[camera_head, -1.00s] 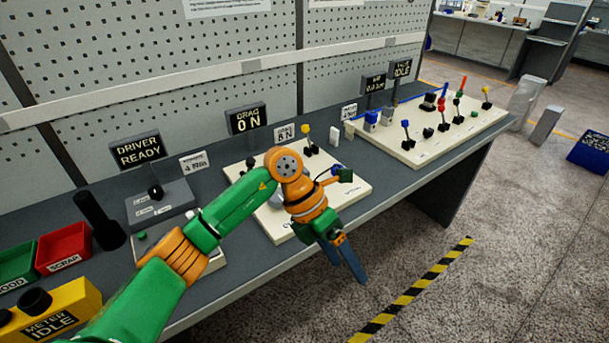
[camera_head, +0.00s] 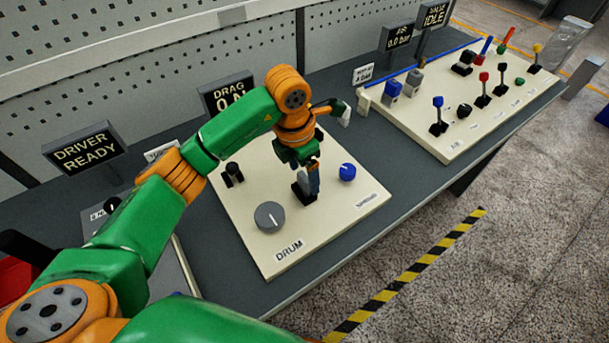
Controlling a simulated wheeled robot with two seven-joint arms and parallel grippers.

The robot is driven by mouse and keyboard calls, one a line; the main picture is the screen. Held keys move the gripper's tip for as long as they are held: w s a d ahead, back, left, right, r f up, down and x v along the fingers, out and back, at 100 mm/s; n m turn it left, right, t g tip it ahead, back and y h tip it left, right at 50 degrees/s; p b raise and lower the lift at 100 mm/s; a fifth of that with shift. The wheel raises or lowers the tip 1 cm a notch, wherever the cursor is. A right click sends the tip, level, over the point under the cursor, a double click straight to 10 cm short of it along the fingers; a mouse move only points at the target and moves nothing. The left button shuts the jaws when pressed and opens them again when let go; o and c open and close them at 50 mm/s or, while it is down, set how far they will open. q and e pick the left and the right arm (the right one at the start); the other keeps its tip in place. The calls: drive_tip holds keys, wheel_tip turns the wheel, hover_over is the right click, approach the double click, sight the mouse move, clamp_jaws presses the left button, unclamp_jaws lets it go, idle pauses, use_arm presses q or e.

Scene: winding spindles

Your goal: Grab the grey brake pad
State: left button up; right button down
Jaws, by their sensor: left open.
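A round grey knob (camera_head: 269,217) sits on the board nearer to me. My right gripper is not in view.
A blue knob (camera_head: 347,172) is close to the right of the fingers. A black lever (camera_head: 232,173) stands at the board's left. Behind right, another cream board (camera_head: 450,150) carries several levers, a blue block (camera_head: 392,91) and a grey block (camera_head: 415,80).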

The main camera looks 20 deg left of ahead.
sight(304, 176)
use_arm(q)
wheel_tip(304, 176, down, 2)
drive_tip(key=shift+w+f, duration=0.1)
drive_tip(key=shift+f, duration=0.05)
drive_tip(key=shift+w+f, duration=0.3)
drive_tip(key=shift+w, duration=0.05)
drive_tip(key=shift+s+r, duration=0.15)
drive_tip(key=c, duration=1.3)
clamp_jaws()
